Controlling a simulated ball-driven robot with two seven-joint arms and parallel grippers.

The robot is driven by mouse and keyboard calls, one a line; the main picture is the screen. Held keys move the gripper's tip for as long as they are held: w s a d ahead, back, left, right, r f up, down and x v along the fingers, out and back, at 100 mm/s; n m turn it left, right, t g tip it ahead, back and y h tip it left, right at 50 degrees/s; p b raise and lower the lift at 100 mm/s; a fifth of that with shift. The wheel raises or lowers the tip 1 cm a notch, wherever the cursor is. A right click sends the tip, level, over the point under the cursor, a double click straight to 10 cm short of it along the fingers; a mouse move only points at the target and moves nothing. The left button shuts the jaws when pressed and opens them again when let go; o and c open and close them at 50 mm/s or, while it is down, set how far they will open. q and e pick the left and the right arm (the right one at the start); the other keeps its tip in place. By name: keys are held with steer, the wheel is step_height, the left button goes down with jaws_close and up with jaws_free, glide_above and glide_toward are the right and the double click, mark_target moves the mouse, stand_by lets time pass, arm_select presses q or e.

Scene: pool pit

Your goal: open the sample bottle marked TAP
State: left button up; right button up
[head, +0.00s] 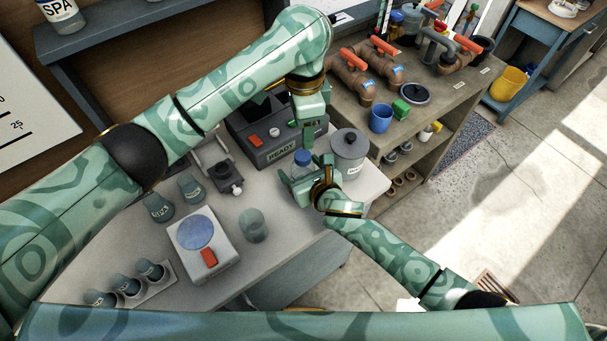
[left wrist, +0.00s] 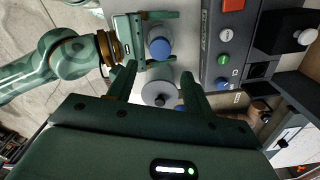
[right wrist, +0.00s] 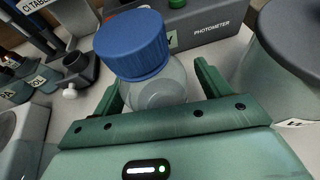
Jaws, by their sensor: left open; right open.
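A clear bottle with a blue screw cap (head: 302,157) stands upright near the right end of the grey bench, its cap on. No TAP label is readable on it. My right gripper (head: 303,178) is low at the bottle, open, with one finger on each side of its body; the right wrist view shows the blue cap (right wrist: 133,45) above these fingers. Contact cannot be told. My left gripper (head: 308,130) is open and empty, higher up, pointing down.
A grey lidded pot (head: 350,148) stands close right of the bottle. The photometer (head: 270,135) is close behind. A stirrer-like white device (head: 203,243), a glass beaker (head: 254,226) and dark labelled bottles (head: 158,207) stand to the left.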

steer(key=shift+w+a+f, duration=0.1)
steer(key=shift+w+a, duration=0.1)
steer(key=shift+w, duration=0.05)
arm_select(q)
steer(key=shift+a, duration=0.15)
arm_select(e)
steer(key=shift+a, duration=0.15)
